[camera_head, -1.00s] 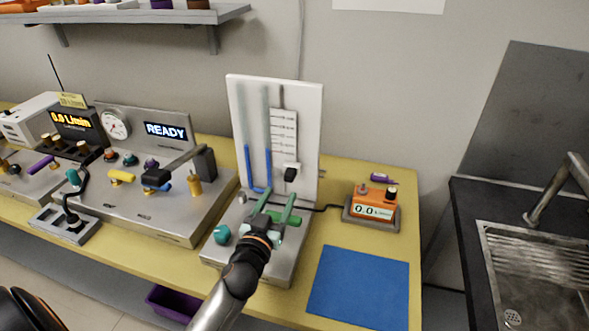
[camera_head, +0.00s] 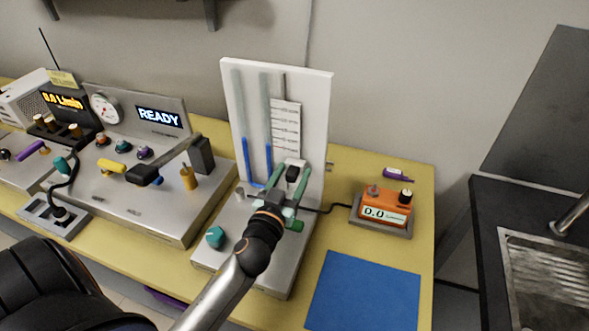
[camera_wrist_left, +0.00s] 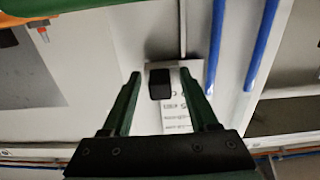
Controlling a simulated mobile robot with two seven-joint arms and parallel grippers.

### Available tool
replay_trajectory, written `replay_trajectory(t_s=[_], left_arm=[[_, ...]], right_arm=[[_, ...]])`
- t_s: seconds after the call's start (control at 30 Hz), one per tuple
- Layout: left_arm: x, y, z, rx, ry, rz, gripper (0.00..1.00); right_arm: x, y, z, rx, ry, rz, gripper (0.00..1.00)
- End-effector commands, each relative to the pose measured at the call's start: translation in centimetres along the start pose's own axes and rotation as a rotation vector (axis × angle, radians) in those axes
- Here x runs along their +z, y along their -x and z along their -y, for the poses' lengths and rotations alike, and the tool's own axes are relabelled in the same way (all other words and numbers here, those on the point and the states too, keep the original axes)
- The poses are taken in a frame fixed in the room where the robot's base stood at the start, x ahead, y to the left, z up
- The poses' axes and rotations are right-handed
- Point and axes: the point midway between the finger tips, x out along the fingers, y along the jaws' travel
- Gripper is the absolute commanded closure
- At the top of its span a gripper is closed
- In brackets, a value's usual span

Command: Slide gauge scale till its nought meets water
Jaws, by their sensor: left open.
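The white gauge board (camera_head: 316,110) stands upright and bears two tubes with blue water, left (camera_head: 246,160) and right (camera_head: 268,158). The white scale (camera_head: 286,122) with black marks is right of the tubes; its numbers are too small to read. A black knob (camera_head: 292,174) is at the scale's lower end. My left gripper (camera_head: 291,168) is open, its green fingers on either side of the knob. In the left wrist view the knob (camera_wrist_left: 160,84) lies between the open fingers (camera_wrist_left: 159,75), with gaps showing. The scale's nought cannot be made out. My right gripper is not in view.
An orange meter (camera_head: 386,208) stands right of the gauge, with a cable running to it. A teal knob (camera_head: 215,237) is on the gauge base. A blue mat (camera_head: 363,292) lies front right. A panel reading READY (camera_head: 158,117) is at left.

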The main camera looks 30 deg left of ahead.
Motion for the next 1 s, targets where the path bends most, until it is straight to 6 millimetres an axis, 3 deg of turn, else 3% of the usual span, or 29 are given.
replay_trajectory(t_s=[0.23, 0.77, 1.0], left_arm=[[0.01, 0.02, 0.00, 0.000, -0.001, 0.000, 0.40], [0.02, 0.01, 0.01, 0.000, -0.001, 0.000, 0.98], [0.01, 0.00, 0.01, 0.000, 0.000, 0.000, 1.00]], right_arm=[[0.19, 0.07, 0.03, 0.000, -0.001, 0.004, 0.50], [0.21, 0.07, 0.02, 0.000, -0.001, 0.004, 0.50], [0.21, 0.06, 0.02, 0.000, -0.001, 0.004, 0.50]])
